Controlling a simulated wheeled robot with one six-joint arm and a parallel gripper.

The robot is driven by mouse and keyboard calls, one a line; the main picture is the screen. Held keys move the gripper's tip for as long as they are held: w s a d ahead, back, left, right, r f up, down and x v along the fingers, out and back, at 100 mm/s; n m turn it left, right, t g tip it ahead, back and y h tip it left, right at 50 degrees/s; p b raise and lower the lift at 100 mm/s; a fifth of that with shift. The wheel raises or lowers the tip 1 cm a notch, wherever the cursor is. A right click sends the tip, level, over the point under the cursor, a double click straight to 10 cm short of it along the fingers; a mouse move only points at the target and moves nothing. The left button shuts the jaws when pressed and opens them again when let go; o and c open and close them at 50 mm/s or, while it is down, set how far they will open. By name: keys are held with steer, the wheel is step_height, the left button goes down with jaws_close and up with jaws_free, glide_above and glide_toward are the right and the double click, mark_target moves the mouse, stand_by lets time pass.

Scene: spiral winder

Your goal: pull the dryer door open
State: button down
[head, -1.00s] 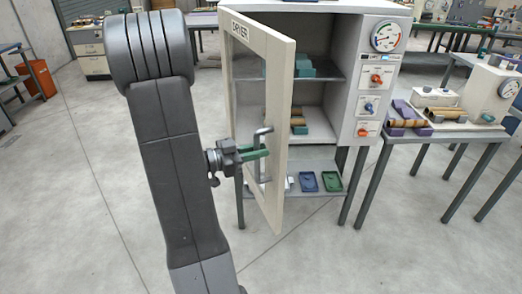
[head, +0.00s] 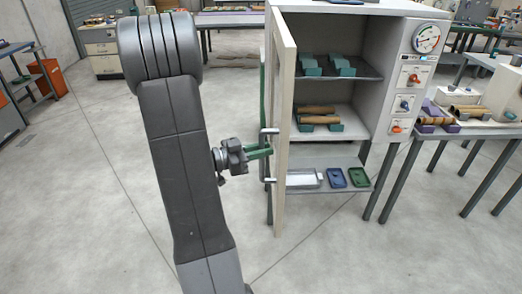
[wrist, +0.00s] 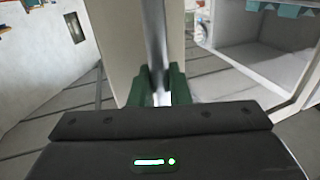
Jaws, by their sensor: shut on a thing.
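The dryer door (head: 284,120) stands wide open, seen nearly edge-on in the head view, at the left side of the dryer cabinet (head: 385,50). Its metal bar handle (head: 268,131) is on the door's left face. My gripper (head: 268,151) has green fingers and is shut on the handle. In the wrist view the handle bar (wrist: 155,45) runs between the green fingers (wrist: 158,88), with the pale door (wrist: 115,40) behind it. The fingertips' exact contact is partly hidden.
A table (head: 470,133) with a purple holder stands at right. The floor (head: 110,200) at left is clear.

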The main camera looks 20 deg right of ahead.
steer(key=shift+w+r, duration=0.1)
steer(key=c, duration=1.4)
jaws_free()
steer(key=shift+a, duration=0.15)
steer(key=s+a+b, duration=0.1)
steer(key=a+b, duration=0.1)
steer(key=a, duration=1.1)
steer(key=shift+s+a+b, duration=0.15)
steer(key=shift+a+b, duration=0.1)
steer(key=shift+b, duration=0.1)
steer(key=d+p, duration=0.1)
steer(key=d, duration=0.8)
steer(key=w+d+p, duration=0.1)
steer(key=d, duration=0.4)
steer(key=shift+w+p, duration=0.1)
steer(key=shift+p, duration=0.25)
